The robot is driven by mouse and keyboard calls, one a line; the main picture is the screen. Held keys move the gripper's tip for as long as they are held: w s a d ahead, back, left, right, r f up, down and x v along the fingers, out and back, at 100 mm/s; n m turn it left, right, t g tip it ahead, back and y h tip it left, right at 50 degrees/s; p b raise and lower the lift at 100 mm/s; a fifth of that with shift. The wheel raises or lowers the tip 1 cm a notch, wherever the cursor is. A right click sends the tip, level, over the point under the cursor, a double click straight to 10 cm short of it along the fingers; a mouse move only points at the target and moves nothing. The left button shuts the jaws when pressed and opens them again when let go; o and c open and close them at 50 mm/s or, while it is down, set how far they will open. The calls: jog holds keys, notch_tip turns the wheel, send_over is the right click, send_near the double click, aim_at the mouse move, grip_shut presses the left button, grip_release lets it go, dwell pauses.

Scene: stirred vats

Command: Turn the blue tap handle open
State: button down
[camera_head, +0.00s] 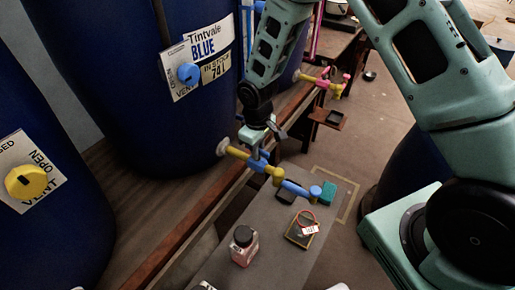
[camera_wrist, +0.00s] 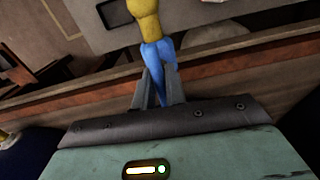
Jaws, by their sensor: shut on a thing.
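A tap with yellow and blue parts (camera_head: 296,189) sticks out from the foot of the dark blue vat (camera_head: 130,90) labelled "Tintvale BLUE". My gripper (camera_head: 262,144) reaches down onto the tap from above. In the wrist view my gripper (camera_wrist: 160,78) has its two fingers on either side of the blue handle (camera_wrist: 157,52), shut on it. The handle's lower end is between the fingers and partly hidden. A yellow tap part (camera_wrist: 143,18) lies just beyond it. The handle's exact angle is hard to tell in the head view.
A blue vent knob (camera_head: 188,74) is on the vat; a yellow knob (camera_head: 26,182) is on the left vat. A pink-and-yellow tap (camera_head: 325,82) stands farther back.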

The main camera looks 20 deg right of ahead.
jog(key=shift+n, duration=0.3)
dwell(0.4)
jog(key=c, duration=1.4)
grip_release()
jog(key=shift+c, duration=0.2)
jog(key=shift+r, duration=0.15)
notch_tip(320, 180, up, 17)
jog(key=shift+r+b, duration=0.15)
jog(key=shift+b, duration=0.15)
jog(key=s+a+r, duration=0.2)
jog(key=s+a, duration=0.1)
jog(key=s, duration=1)
jog(key=s+a+r, duration=0.2)
jog(key=s+a, duration=0.1)
jog(key=s, duration=1)
jog(key=shift+s+r+y, duration=0.3)
jog(key=shift+s+r, duration=0.05)
